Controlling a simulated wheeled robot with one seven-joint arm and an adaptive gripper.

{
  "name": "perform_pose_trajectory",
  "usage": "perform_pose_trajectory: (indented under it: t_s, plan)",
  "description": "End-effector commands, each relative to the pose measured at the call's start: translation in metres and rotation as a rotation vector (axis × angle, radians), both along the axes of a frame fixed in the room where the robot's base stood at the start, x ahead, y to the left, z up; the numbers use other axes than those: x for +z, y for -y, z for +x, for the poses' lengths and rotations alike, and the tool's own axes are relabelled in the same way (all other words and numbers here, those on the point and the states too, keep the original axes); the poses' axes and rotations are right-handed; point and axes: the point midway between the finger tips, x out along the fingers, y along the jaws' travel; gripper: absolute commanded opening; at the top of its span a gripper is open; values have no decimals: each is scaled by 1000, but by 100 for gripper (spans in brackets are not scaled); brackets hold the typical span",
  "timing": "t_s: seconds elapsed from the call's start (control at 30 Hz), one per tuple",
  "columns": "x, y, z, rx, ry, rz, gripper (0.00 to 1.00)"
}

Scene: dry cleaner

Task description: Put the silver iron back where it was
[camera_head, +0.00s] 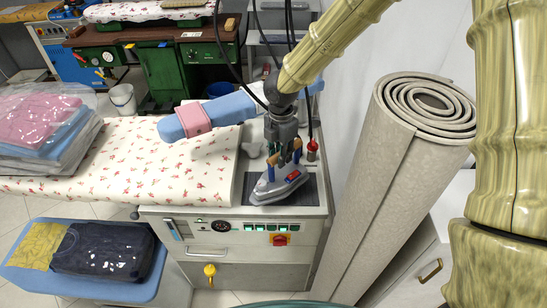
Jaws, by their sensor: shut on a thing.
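The silver iron (281,187) sits at the right end of the ironing station, on or just above a dark grey rest pad (311,196). I cannot tell whether its sole touches the pad. My gripper (283,158) reaches down from above and is shut on the iron's handle. The fingers and the wrist hide most of the handle. Dark cables hang down beside my gripper.
A floral ironing board (150,155) extends left, with bagged folded clothes (45,120) on it. A blue padded sleeve arm (230,108) is close behind my gripper. A rolled beige carpet (400,170) stands at right. The control panel (240,227) is below the pad.

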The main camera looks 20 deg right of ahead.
Motion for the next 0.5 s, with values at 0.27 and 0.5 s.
perform_pose_trajectory:
  t_s: [0.27, 0.5]
  plan:
    - [2, 9, 12, 1, 4, 1, 0]
    - [2, 14, 17, -1, 4, 1, 0]
